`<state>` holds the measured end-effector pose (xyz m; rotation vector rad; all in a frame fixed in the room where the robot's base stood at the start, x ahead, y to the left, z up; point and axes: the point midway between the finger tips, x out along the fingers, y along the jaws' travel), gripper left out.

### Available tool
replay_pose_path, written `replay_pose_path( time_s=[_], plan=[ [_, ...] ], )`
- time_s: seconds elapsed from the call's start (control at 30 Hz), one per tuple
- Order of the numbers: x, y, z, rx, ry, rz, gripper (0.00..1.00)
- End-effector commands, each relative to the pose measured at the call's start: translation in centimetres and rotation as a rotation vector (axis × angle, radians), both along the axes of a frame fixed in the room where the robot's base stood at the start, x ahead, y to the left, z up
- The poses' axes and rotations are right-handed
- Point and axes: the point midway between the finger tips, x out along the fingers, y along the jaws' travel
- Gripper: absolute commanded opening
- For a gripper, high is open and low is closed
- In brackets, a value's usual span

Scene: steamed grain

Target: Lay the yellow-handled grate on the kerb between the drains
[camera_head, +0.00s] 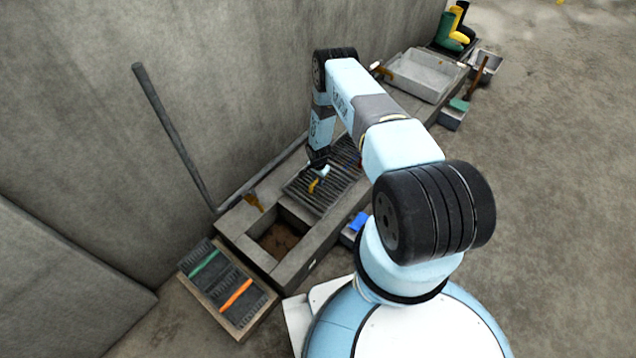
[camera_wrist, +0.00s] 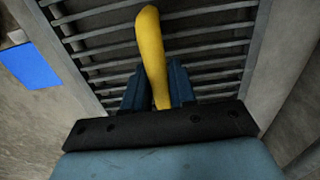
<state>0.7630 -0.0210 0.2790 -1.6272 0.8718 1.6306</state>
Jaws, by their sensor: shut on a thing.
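The dark slatted grate with the yellow handle (camera_head: 314,186) lies over the concrete kerb (camera_head: 232,220), just right of an open square drain (camera_head: 280,242). My gripper (camera_head: 320,172) is above the grate and shut on its yellow handle. In the wrist view the yellow handle (camera_wrist: 152,50) stands between the two fingers of my gripper (camera_wrist: 158,80), with the grate's bars (camera_wrist: 215,48) behind it. I cannot tell whether the grate touches the kerb or hangs just above it. My arm hides the kerb to the right of the grate, and no second drain shows clearly.
A wooden tray (camera_head: 255,312) at the near left holds grates with green and orange handles. A brown-tipped tool (camera_head: 253,200) and a long pole (camera_head: 172,130) are by the wall. A blue block (camera_head: 358,220) sits at the kerb's front. A pale basin (camera_head: 420,78) and boots (camera_head: 450,32) stand farther back.

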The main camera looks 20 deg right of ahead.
Motion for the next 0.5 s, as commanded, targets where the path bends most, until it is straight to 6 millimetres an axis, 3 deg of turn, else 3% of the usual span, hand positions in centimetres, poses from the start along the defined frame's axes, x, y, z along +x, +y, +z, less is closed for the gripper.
replay_pose_path(
  time_s=[0.2, 0.5],
  plan=[
    [0.0, 0.0, -1.8, 0.000, -0.001, -0.002, 0.00],
    [0.0, 0.0, -1.9, 0.000, -0.001, -0.001, 0.00]
  ],
)
